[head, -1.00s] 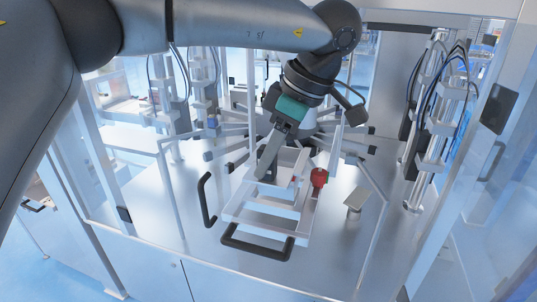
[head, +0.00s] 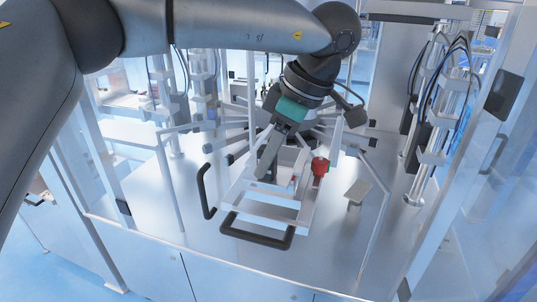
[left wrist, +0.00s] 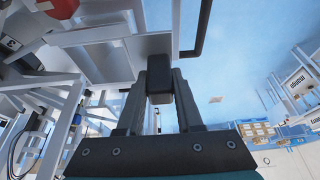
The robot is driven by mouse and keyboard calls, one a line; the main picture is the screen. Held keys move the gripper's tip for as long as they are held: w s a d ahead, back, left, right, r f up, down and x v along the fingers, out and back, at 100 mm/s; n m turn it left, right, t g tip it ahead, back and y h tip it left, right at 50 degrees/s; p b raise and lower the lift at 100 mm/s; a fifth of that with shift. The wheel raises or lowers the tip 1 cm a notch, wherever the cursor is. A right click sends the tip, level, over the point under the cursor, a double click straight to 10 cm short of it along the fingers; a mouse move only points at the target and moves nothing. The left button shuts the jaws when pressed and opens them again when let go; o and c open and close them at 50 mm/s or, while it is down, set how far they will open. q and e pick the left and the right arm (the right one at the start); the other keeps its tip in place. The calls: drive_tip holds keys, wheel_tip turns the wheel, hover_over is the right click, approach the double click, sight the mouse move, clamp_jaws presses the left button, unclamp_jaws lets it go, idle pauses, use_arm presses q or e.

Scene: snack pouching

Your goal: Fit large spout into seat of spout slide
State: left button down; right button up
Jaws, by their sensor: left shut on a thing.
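My left gripper (head: 264,168) points down over the pale frame (head: 300,224), which I take to be the spout slide. In the left wrist view its fingers (left wrist: 160,82) are shut on a dark block (left wrist: 159,92), which looks like the grip of the large spout. A pale metal face (left wrist: 150,47) shows just beyond the block; I cannot tell whether it belongs to the spout or the slide. The spout's lower part and the seat are hidden by the fingers and frame, so contact between them is unclear. My right gripper is not in view.
A red knob (head: 320,167) stands at the frame's right side. Black handles stick out at its left (head: 204,190) and front (head: 257,238). A small tilted plate (head: 357,190) stands to the right. Several radial arms lie behind. The metal deck (head: 180,215) is clear at front left.

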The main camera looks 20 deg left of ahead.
sight(268, 180)
use_arm(q)
drive_tip(key=shift+f+b, duration=1.45)
drive_tip(key=shift+f, duration=0.9)
drive_tip(key=shift+c, duration=2.4)
unclamp_jaws()
drive_tip(key=p+v, duration=0.1)
drive_tip(key=v, duration=1.4)
drive_tip(key=shift+r, duration=0.1)
